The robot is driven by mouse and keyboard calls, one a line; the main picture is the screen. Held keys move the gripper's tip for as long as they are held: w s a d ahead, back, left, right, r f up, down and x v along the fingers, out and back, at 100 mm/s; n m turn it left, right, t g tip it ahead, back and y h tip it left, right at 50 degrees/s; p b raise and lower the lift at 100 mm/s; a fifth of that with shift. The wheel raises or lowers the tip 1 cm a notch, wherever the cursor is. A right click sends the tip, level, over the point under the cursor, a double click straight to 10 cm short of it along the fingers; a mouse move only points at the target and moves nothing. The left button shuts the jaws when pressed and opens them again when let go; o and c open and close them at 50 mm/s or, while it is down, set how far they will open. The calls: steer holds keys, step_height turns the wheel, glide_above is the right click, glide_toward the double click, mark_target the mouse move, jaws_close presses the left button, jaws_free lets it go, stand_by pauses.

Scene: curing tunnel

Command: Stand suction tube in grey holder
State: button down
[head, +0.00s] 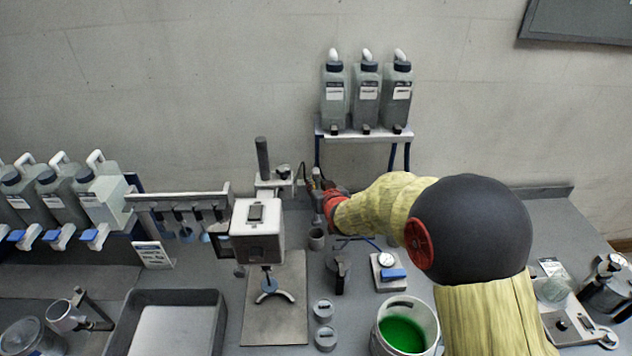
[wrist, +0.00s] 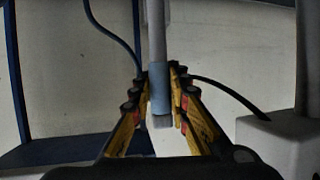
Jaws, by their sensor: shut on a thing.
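My gripper (head: 328,194) reaches to the back of the bench, and its fingers are small in the head view. In the wrist view my gripper (wrist: 159,92) is shut on the suction tube (wrist: 159,78), a pale upright tube with a blue-grey sleeve at its lower part. The tube's short lower end shows between the fingers, and its top runs out of the frame. The grey holder (head: 317,239), a small round cup, stands on the bench just below my gripper in the head view. I cannot tell whether the tube touches it.
A boxy machine on a stand (head: 257,230) is close on the left. A rack with several bottles (head: 365,133) stands behind. A black clamp-like part (head: 340,272), a gauge (head: 387,259) and a bucket of green liquid (head: 403,328) are in front.

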mark_target(316, 219)
steer(key=shift+f+b, duration=3.65)
steer(key=shift+f, duration=1.65)
steer(key=shift+f+b, duration=0.55)
steer(key=c, duration=1.7)
jaws_free()
steer(key=shift+c, duration=0.2)
steer(key=o, duration=0.4)
steer(key=o, duration=0.4)
steer(key=shift+c, duration=0.2)
steer(key=shift+s, duration=0.1)
steer(key=p+v, duration=0.1)
steer(key=v, duration=0.7)
